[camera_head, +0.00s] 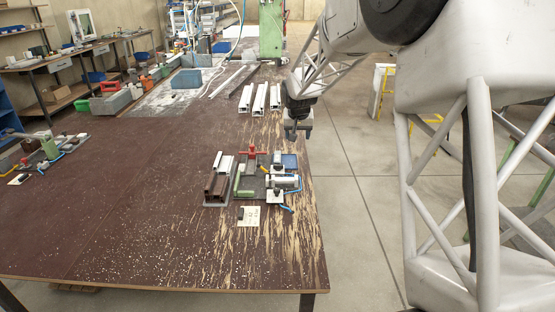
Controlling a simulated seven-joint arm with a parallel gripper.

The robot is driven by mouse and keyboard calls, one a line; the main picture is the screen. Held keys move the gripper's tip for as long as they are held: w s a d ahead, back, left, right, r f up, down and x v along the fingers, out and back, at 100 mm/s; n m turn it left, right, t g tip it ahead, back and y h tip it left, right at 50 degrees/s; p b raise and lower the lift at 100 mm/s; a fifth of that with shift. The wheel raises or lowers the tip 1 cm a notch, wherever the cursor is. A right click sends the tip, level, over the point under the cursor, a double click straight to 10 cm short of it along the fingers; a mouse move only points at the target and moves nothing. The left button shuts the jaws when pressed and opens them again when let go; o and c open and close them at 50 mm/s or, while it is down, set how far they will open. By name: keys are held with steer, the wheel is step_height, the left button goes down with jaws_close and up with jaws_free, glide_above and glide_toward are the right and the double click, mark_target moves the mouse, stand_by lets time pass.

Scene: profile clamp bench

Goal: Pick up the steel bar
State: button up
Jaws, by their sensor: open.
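My gripper (298,137) hangs open and empty over the right edge of the table, behind and a little right of the clamp fixture. I cannot tell for sure which piece is the steel bar. A long grey bar (227,81) and a darker bar (246,82) lie at the back of the table, left of my gripper. Nearer, a brown profile (216,186) and a pale profile (224,164) lie on a small plate left of the clamp fixture (280,182). My gripper touches none of them.
Several white profiles (259,99) lie behind the fixture. A red-handled part (252,152), a blue tray (290,161) and a paper note (248,216) are around the fixture. A green machine column (271,30) stands at the back. The front and left-middle of the table (120,200) are clear.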

glide_toward(277, 158)
steer(key=shift+w+d+f+t, duration=0.2)
steer(key=shift+w+f+t, duration=0.15)
steer(key=shift+f, duration=0.3)
steer(key=shift+f, duration=0.15)
steer(key=shift+x, duration=1.15)
steer(key=shift+f, duration=0.15)
steer(key=shift+x, duration=2.5)
steer(key=c, duration=1)
